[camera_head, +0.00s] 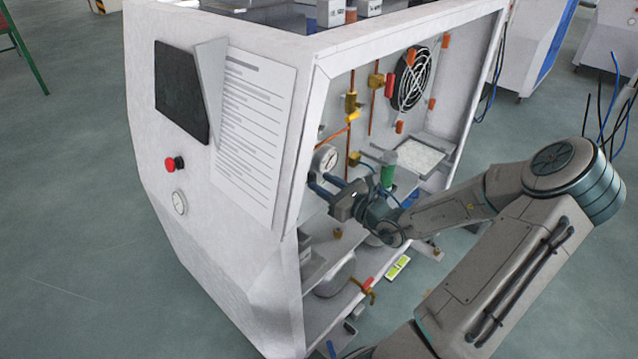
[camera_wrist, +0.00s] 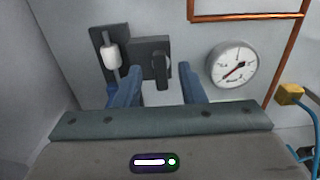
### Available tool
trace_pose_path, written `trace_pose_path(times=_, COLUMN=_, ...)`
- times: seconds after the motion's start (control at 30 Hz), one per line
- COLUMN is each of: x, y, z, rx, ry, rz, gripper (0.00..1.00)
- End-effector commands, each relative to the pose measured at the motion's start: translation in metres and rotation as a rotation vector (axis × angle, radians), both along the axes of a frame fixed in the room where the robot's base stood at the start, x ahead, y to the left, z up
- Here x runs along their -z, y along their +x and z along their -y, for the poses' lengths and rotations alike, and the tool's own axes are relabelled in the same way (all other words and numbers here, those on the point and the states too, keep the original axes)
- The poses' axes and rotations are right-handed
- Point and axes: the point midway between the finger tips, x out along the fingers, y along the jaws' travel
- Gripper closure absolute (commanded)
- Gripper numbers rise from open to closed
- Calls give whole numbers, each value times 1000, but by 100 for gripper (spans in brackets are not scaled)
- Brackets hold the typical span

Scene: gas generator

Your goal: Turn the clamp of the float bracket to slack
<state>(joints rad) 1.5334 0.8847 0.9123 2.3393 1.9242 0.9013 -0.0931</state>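In the wrist view a dark square block with a black lever (camera_wrist: 160,70) is on the grey wall, and it looks like the clamp. The lever hangs roughly straight down. Just left of it is a dark upright plate bearing a white cylinder (camera_wrist: 112,55), which looks like the float bracket. My gripper (camera_wrist: 160,84) is open, with its two blue fingers apart below and around the lever's line. No contact with the lever shows. In the head view my gripper (camera_head: 320,187) reaches into the open cabinet (camera_head: 222,85). The clamp is hidden there behind the cabinet's front panel.
A round gauge (camera_wrist: 232,65) is right of the clamp; copper pipe (camera_wrist: 250,17) runs above it. A yellow fitting (camera_wrist: 290,93) with a blue hose is at the far right. In the head view a green cylinder (camera_head: 388,172) stands close to my wrist and a fan (camera_head: 411,80) is higher up.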

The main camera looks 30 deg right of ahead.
Motion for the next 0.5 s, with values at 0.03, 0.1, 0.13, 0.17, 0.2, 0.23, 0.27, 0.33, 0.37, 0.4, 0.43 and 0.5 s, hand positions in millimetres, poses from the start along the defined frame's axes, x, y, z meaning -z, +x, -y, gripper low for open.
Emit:
trace_pose_path(times=0.03, x=1, y=7, z=-2, rx=-1, ry=-1, rz=1, gripper=64)
trace_pose_path(times=0.1, x=1, y=14, z=-5, rx=-1, ry=-2, rz=2, gripper=64)
trace_pose_path(times=0.13, x=1, y=16, z=-6, rx=-1, ry=-1, rz=0, gripper=64)
trace_pose_path(times=0.17, x=1, y=17, z=-7, rx=-1, ry=-1, rz=0, gripper=64)
trace_pose_path(times=0.2, x=0, y=19, z=-7, rx=-1, ry=-1, rz=0, gripper=64)
trace_pose_path(times=0.23, x=0, y=20, z=-8, rx=-1, ry=-1, rz=0, gripper=64)
trace_pose_path(times=0.27, x=0, y=21, z=-8, rx=-1, ry=-1, rz=0, gripper=64)
trace_pose_path(times=0.33, x=0, y=22, z=-8, rx=-1, ry=-1, rz=0, gripper=64)
trace_pose_path(times=0.37, x=0, y=22, z=-8, rx=-1, ry=-1, rz=0, gripper=64)
trace_pose_path(times=0.4, x=0, y=22, z=-8, rx=0, ry=-1, rz=0, gripper=64)
trace_pose_path(times=0.43, x=0, y=22, z=-8, rx=-1, ry=-1, rz=0, gripper=64)
trace_pose_path(times=0.5, x=0, y=22, z=-8, rx=-1, ry=-1, rz=0, gripper=64)
